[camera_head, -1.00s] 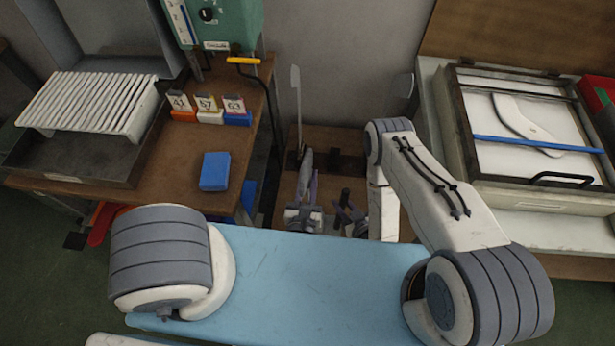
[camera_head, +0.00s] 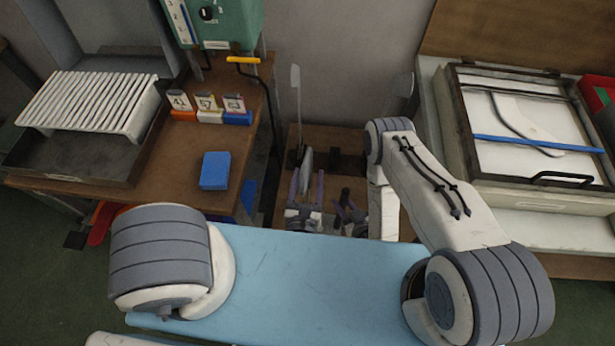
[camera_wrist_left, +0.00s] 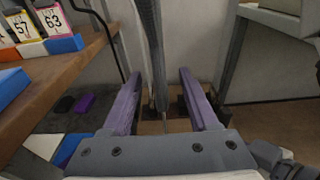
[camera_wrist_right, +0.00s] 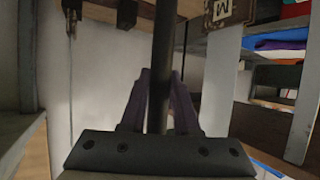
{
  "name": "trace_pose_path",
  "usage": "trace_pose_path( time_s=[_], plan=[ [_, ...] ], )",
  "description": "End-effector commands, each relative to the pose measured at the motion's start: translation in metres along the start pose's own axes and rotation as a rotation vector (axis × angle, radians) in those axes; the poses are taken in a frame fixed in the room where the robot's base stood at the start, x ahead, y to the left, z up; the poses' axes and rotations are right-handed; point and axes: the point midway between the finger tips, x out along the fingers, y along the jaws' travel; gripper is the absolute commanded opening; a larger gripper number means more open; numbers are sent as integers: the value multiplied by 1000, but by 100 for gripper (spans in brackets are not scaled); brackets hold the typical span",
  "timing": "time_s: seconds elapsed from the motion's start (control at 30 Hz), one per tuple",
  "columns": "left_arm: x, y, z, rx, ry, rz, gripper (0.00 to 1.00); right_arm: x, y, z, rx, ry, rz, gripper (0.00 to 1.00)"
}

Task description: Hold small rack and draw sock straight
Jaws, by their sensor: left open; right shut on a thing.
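The small rack (camera_head: 318,135) is a brown wooden stand low in the middle of the head view, with a tall pale flat board (camera_head: 296,90) at its left. A narrow grey piece, apparently the sock (camera_head: 306,160), stands upright in front of it. It also shows in the left wrist view (camera_wrist_left: 151,45), between the purple fingers. My left gripper (camera_head: 306,188) is open around it, with gaps on both sides. My right gripper (camera_head: 346,208) is shut on a dark upright post (camera_wrist_right: 162,60). Its lower end is hidden by the gripper in the right wrist view.
A brown table at left holds a dark tray (camera_head: 75,160) with a white slatted rack, a blue block (camera_head: 215,170) and numbered cards (camera_head: 208,104). A framed case (camera_head: 540,120) stands at right. My arm hides part of the rack's right side.

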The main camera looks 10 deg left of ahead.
Motion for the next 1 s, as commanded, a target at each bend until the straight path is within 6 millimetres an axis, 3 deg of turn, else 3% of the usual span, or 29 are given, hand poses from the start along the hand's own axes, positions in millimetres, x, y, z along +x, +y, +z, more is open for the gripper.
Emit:
trace_pose_path(
  time_s=[0.27,1.0],
  plan=[
    [-3,-1,0,0,0,-3,60,0,0,-1,0,3,0,0],
    [-76,-3,-9,0,-1,-8,60,0,0,-1,0,3,0,0]
  ],
)
